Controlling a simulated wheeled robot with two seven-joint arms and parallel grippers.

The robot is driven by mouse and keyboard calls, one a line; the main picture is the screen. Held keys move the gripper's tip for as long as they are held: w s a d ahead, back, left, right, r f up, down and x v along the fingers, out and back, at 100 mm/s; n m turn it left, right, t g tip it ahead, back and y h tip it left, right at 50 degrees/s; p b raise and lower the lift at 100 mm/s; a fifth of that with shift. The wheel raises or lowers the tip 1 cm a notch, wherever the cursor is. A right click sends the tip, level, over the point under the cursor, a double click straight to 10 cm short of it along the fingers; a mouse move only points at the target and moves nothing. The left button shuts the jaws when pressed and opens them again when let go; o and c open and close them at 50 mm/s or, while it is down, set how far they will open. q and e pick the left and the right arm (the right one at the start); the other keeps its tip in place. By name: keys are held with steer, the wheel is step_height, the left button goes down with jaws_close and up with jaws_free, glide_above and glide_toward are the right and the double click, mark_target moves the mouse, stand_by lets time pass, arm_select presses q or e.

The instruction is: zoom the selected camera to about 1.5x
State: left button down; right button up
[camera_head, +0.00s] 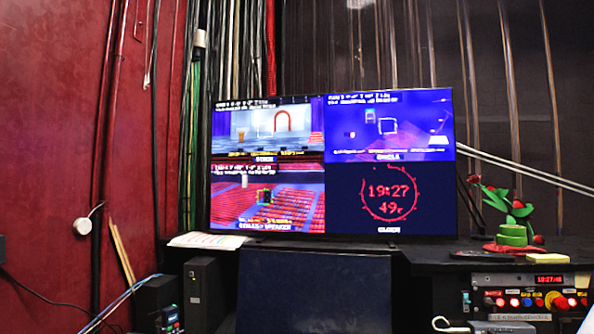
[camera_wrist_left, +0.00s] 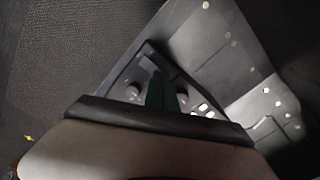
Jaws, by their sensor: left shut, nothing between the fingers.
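A large monitor (camera_head: 334,162) in the head view is split into four panes. The top left pane (camera_head: 267,130) shows a stage with an arch, and the top right pane (camera_head: 388,125) shows a bluish scene with a white square outline. The bottom left pane (camera_head: 267,198) shows red seating, and the bottom right holds a red clock (camera_head: 389,193). In the left wrist view, my left gripper (camera_wrist_left: 161,84) is shut and empty in front of a dark control panel (camera_wrist_left: 146,60) with round knobs and small lit buttons (camera_wrist_left: 203,107). Contact cannot be told. My right gripper is not visible.
A rack with coloured buttons (camera_head: 526,299) and a red display stands at the right, below a shelf with a green and red object (camera_head: 511,234). A dark box (camera_head: 202,292) stands left of a dark panel (camera_head: 314,290) below the monitor.

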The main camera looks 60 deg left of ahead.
arm_select(q)
steer(key=shift+f, duration=0.4)
stand_by(1.4)
step_height(320, 180, up, 7)
stand_by(0.8)
steer(key=shift+r, duration=0.1)
stand_by(0.3)
steer(key=s+a+r+n+t+h, duration=0.1)
steer(key=s+a+r, duration=0.25)
steer(key=r, duration=0.65)
steer(key=s+a+r+t+h, duration=0.15)
steer(key=a+r, duration=0.25)
steer(key=r, duration=0.6)
steer(key=s+a+r+t, duration=0.2)
steer(key=s+r, duration=0.3)
steer(key=s, duration=0.3)
steer(key=s+a+r+n+t, duration=0.1)
steer(key=s+a+r, duration=0.3)
steer(key=s, duration=0.4)
steer(key=shift+a+r+t, duration=0.35)
steer(key=shift+r, duration=0.55)
